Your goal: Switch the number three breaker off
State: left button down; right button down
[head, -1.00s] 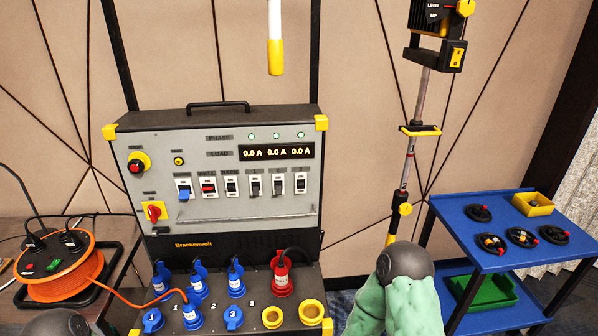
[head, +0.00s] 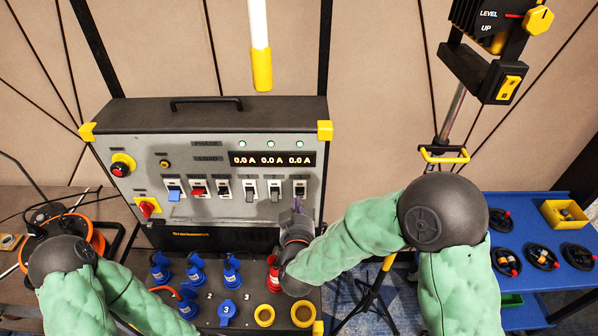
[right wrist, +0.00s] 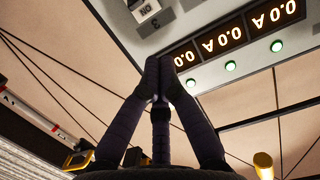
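The number three breaker (head: 300,185) is the rightmost switch in the row on the grey power panel (head: 215,211). In the right wrist view, part of this breaker (right wrist: 146,10) shows upside down at the top edge, with its ON mark visible. Its lever is too small or cut off to tell its position. My right gripper (head: 297,207) points up at the panel just below this breaker; I cannot tell if it touches. In the right wrist view its fingers (right wrist: 160,68) meet at the tips, shut and empty. My left gripper is out of view.
Neighbouring breakers (head: 262,190) sit close on the left. Below are blue plugs (head: 196,270), a red plug (head: 273,272) and yellow sockets (head: 303,314). A white and yellow pole (head: 261,60) hangs above. A tripod lift (head: 445,155) and blue cart (head: 535,285) stand right.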

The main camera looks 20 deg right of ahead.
jog(key=shift+w+d+r, duration=0.1)
jog(key=shift+r, duration=0.65)
jog(key=shift+w, duration=0.1)
send_over(300, 193)
jog(key=shift+a+f, duration=0.25)
jog(key=shift+f, duration=0.5)
jog(key=f, duration=0.2)
jog(key=shift+s+a+f+b, duration=0.15)
jog(key=shift+s+f+b, duration=0.15)
jog(key=shift+s, duration=0.05)
jog(key=shift+s+f, duration=0.35)
jog(key=shift+f, duration=0.2)
